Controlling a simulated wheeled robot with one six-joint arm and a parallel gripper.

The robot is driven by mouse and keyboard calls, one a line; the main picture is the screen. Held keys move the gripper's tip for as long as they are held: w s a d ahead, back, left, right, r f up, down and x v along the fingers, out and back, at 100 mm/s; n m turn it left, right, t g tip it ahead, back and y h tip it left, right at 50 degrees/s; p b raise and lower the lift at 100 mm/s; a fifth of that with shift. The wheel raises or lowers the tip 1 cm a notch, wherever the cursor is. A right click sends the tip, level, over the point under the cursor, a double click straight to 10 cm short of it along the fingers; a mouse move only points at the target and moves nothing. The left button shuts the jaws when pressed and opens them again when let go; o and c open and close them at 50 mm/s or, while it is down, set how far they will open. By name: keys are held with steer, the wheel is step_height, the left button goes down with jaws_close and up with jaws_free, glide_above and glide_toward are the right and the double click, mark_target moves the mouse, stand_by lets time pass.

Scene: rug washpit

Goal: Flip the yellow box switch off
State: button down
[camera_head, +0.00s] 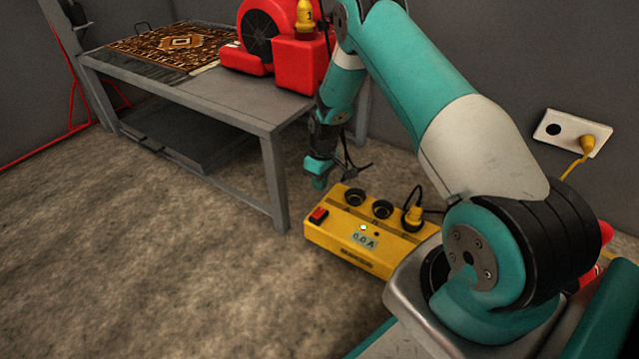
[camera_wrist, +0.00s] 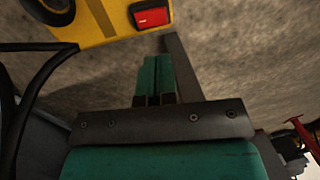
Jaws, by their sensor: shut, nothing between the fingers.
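The yellow box (camera_head: 352,250) sits on the floor in front of my arm. It has a red rocker switch (camera_head: 318,215) at its left end, round sockets on top and a small display reading about 0.0 A beside a lit green light. A yellow plug (camera_head: 413,217) stands in the right socket. My gripper (camera_head: 318,178) is shut and empty, pointing down above and behind the switch end, apart from the box. In the wrist view the switch (camera_wrist: 151,15) shows at the top on the yellow box (camera_wrist: 92,22), beyond my shut fingers (camera_wrist: 155,80).
A grey metal table (camera_head: 215,95) stands behind at the left, with a patterned rug (camera_head: 172,45) and a red blower (camera_head: 285,50) on it. A wall outlet (camera_head: 570,132) holds a yellow plug at the right. Black cables lie near the box. The floor at left front is clear.

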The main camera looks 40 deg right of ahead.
mark_target(319, 212)
steer(key=f+b, duration=0.1)
steer(key=f, duration=0.2)
steer(key=a+f+b, duration=0.1)
steer(key=f+b, duration=0.1)
steer(key=f, duration=0.1)
steer(key=f+b, duration=0.2)
steer(key=f, duration=0.1)
steer(key=shift+s+a+f, duration=0.15)
steer(key=shift+s+f, duration=0.1)
steer(key=shift+f, duration=0.05)
steer(key=shift+a+h+p, duration=0.25)
steer(key=shift+h+p, duration=0.05)
steer(key=shift+p, duration=0.1)
steer(key=shift+d+f, duration=0.2)
steer(key=shift+f, duration=0.05)
steer(key=shift+w+d+r, duration=0.2)
steer(key=shift+w+d, duration=0.05)
steer(key=shift+d, duration=0.45)
steer(key=shift+r, duration=0.1)
step_height(319, 212, up, 14)
steer(key=d+p, duration=0.1)
steer(key=p, duration=0.7)
steer(key=shift+w+d+p, duration=0.3)
steer(key=shift+d, duration=0.1)
